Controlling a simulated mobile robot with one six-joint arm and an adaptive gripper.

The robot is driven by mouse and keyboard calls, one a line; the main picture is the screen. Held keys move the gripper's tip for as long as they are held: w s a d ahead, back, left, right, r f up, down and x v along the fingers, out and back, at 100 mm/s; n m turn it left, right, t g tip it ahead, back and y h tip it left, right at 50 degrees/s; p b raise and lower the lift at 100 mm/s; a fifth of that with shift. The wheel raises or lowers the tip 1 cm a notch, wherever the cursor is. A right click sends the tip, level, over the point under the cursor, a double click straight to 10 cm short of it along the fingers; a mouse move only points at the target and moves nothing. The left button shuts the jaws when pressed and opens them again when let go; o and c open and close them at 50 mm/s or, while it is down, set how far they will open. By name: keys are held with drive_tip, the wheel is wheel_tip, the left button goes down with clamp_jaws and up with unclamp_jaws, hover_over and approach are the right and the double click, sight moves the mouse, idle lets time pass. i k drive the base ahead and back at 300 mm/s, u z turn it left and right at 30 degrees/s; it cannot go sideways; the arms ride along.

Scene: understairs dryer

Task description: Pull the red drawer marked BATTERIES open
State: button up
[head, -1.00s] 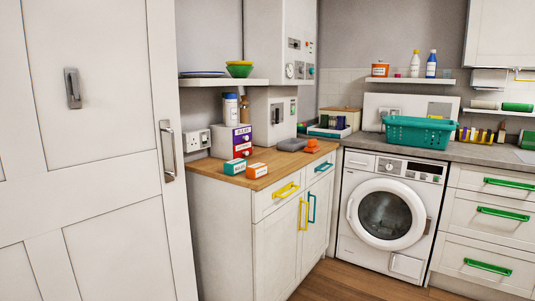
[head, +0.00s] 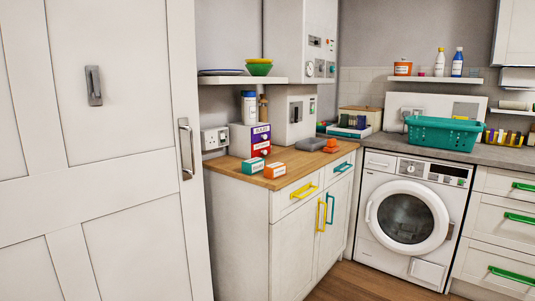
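A small drawer unit (head: 241,139) stands on the wooden worktop, in front of the wall sockets, in the head view. Its front has a purple drawer above and a red drawer (head: 264,153) below, each with a small pale knob. Both drawers look shut. The lettering on them is too small to read surely. A teal-and-white box (head: 250,171) and an orange-and-white box (head: 275,170) lie on the worktop in front of the unit, close to the red drawer. My gripper is not in view.
The wooden worktop (head: 290,180) ends at a front edge above cupboards with yellow and teal handles. A shelf (head: 240,79) with bowls hangs above the unit. A white door (head: 110,150) fills the left. A grey object (head: 310,144) and an orange one lie farther back.

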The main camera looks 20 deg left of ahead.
sight(259, 149)
drive_tip(key=u, duration=0.15)
drive_tip(key=i, duration=0.85)
drive_tip(key=u, duration=0.45)
